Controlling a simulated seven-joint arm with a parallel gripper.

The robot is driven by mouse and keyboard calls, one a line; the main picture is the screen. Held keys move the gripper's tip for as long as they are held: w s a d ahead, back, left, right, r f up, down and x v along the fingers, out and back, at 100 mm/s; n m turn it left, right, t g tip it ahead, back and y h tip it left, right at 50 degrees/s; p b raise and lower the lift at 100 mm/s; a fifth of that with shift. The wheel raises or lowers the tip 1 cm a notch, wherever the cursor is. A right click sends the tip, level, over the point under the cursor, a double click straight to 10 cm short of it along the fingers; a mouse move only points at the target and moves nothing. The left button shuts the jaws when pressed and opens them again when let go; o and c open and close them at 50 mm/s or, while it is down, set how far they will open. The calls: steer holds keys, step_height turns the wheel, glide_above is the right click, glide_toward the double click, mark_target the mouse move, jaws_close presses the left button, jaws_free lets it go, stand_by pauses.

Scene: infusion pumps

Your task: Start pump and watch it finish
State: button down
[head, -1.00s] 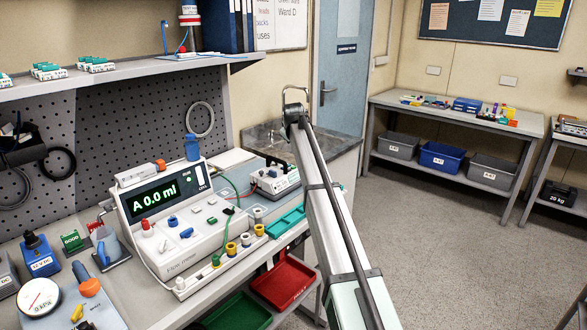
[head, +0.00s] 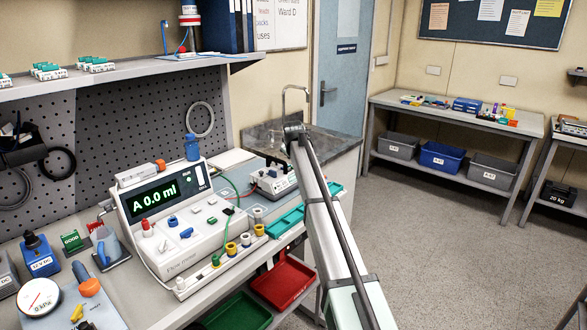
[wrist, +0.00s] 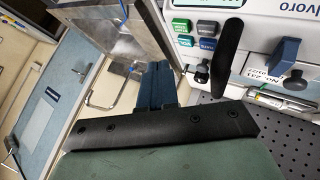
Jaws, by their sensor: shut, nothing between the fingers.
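In the head view a white flow analyser (head: 192,230) stands on the bench, and its lit green display (head: 153,197) reads "A 0.0 ml". In the wrist view my gripper (wrist: 157,70) shows as two dark blue fingers pressed together, empty.
A sink with a tap (head: 283,105) is behind my arm. A grey device (head: 273,182) sits on the bench by the analyser. Red (head: 285,285) and green (head: 236,312) trays are below the bench edge. Open floor lies to the right.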

steer(key=shift+f, duration=1.3)
steer(key=shift+f, duration=0.1)
stand_by(1.0)
steer(key=shift+f, duration=0.35)
steer(key=shift+f, duration=0.45)
stand_by(0.8)
steer(key=shift+r, duration=0.1)
stand_by(0.3)
steer(key=shift+r, duration=0.8)
steer(key=shift+r, duration=0.15)
steer(key=shift+r, duration=2.35)
